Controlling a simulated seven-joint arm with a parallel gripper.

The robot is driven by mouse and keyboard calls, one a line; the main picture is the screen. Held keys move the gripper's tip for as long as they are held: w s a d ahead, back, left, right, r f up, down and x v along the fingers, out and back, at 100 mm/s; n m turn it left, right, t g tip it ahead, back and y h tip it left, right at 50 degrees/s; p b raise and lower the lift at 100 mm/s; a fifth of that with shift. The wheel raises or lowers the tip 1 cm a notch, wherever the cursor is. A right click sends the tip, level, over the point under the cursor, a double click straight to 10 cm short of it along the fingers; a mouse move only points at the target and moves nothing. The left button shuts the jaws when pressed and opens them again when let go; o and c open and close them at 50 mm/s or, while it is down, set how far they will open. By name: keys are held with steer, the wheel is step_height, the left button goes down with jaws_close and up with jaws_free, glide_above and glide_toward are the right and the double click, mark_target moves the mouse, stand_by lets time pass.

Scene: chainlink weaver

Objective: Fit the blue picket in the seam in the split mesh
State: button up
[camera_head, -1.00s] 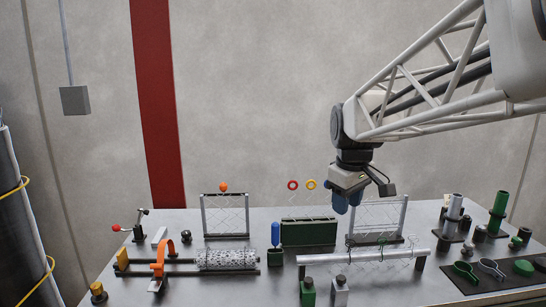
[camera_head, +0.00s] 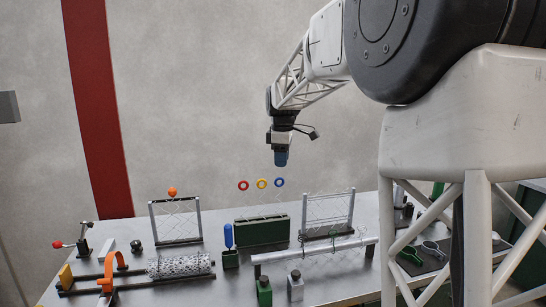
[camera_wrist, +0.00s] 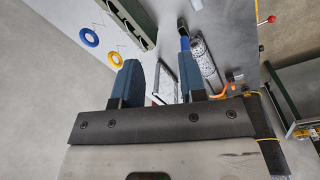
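The blue picket is a thin zigzag wire topped by a blue ring (camera_head: 280,182). It stands in the green rack (camera_head: 262,231), at the right end of a row with red (camera_head: 243,185) and yellow (camera_head: 261,183) rings. My gripper (camera_head: 281,164) hangs just above the blue ring in the head view, apart from it. In the wrist view its two blue fingers are apart with nothing held, and the blue ring (camera_wrist: 89,37) lies left of them. One mesh frame (camera_head: 152,224) with an orange ball stands left; another frame (camera_head: 302,214) stands right. I cannot tell which holds the seam.
A blue-handled tool (camera_head: 228,236) stands in a small green block before the rack. A mesh roll (camera_head: 180,266) and orange strap (camera_head: 112,268) lie front left. A pale bar (camera_head: 315,249) runs in front of the right frame.

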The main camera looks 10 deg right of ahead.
mark_target(279, 178)
steer(key=w+d+f+n, duration=0.1)
steer(key=w, duration=0.4)
steer(key=w+d+f+n, duration=0.1)
steer(key=w+f+n, duration=0.1)
steer(key=w, duration=0.3)
steer(key=w+d+f+n, duration=0.1)
steer(key=w, duration=0.5)
steer(key=shift+d+f+n+g, duration=0.15)
steer(key=shift+d+n+g, duration=0.15)
steer(key=shift+f, duration=0.1)
steer(key=shift+f, duration=4.6)
jaws_close()
